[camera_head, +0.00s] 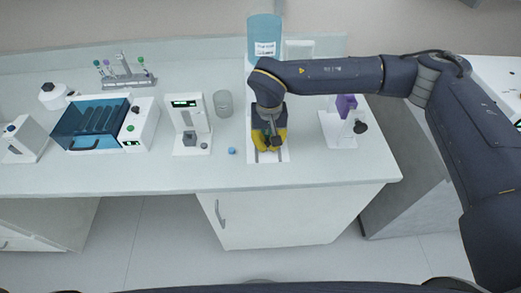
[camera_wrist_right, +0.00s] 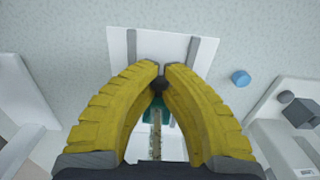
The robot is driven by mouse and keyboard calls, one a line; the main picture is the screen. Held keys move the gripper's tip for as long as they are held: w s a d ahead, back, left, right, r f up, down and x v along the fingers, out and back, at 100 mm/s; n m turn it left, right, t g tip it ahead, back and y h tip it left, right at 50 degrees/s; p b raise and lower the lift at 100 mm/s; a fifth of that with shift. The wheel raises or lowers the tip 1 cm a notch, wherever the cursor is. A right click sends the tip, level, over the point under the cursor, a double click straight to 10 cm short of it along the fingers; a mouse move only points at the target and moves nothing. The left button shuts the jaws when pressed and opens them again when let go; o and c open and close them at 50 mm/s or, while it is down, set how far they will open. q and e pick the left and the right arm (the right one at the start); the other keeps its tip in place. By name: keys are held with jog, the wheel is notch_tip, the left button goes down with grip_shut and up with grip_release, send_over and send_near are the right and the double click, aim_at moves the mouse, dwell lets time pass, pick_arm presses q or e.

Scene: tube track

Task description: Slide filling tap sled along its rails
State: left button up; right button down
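A white base plate with two grey rails (camera_head: 282,156) lies on the bench; in the right wrist view the rails (camera_wrist_right: 131,45) run toward the top. My right gripper (camera_head: 270,142) is low over this plate and covers most of the sled. In the right wrist view its yellow fingers (camera_wrist_right: 162,70) are closed together around a small dark knob (camera_wrist_right: 159,85). Behind the knob a teal part (camera_wrist_right: 147,116) and a narrow greyish upright part show between the fingers. The rest of the tap sled is hidden. My left gripper is not in view.
A blue-topped tank (camera_head: 264,30) stands behind my right arm. A white device with a display (camera_head: 187,125), a glass beaker (camera_head: 223,103) and a small blue cap (camera_head: 232,151) are left of the rails. A stand with a purple block (camera_head: 346,105) is to the right.

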jog(key=shift+w, duration=0.45)
jog(key=c, duration=1.3)
grip_release()
jog(key=shift+r, duration=6)
